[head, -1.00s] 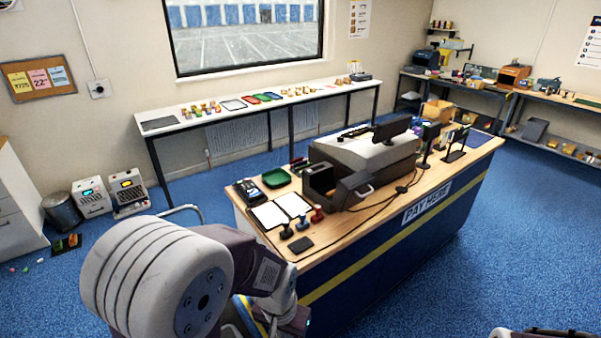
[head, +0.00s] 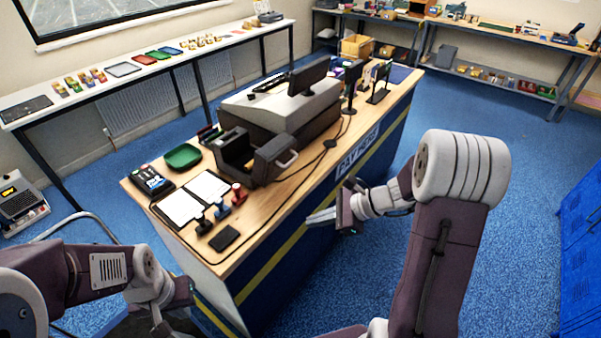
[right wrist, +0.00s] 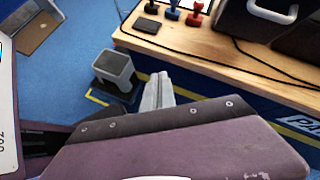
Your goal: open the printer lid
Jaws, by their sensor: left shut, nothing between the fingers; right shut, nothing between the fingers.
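A dark printer-like machine (head: 262,160) with a light handle stands on the wooden counter, in front of the cash register. I cannot tell for sure that it is the printer or how its lid stands. Its handle side also shows at the top of the right wrist view (right wrist: 272,12). My right gripper (head: 322,216) is shut and empty, off the counter's front side, right of and below the machine. Its pale fingers also show in the right wrist view (right wrist: 160,90). My left gripper (head: 160,322) is shut and low, by the counter's near left end, partly cut off.
The counter (head: 285,205) also carries a cash register (head: 285,110), a green tray (head: 183,157), white sheets (head: 195,198), several stamps (head: 222,208) and a black pad (head: 224,238). A dark cable runs along its front edge. Blue floor (head: 475,120) is open at the right.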

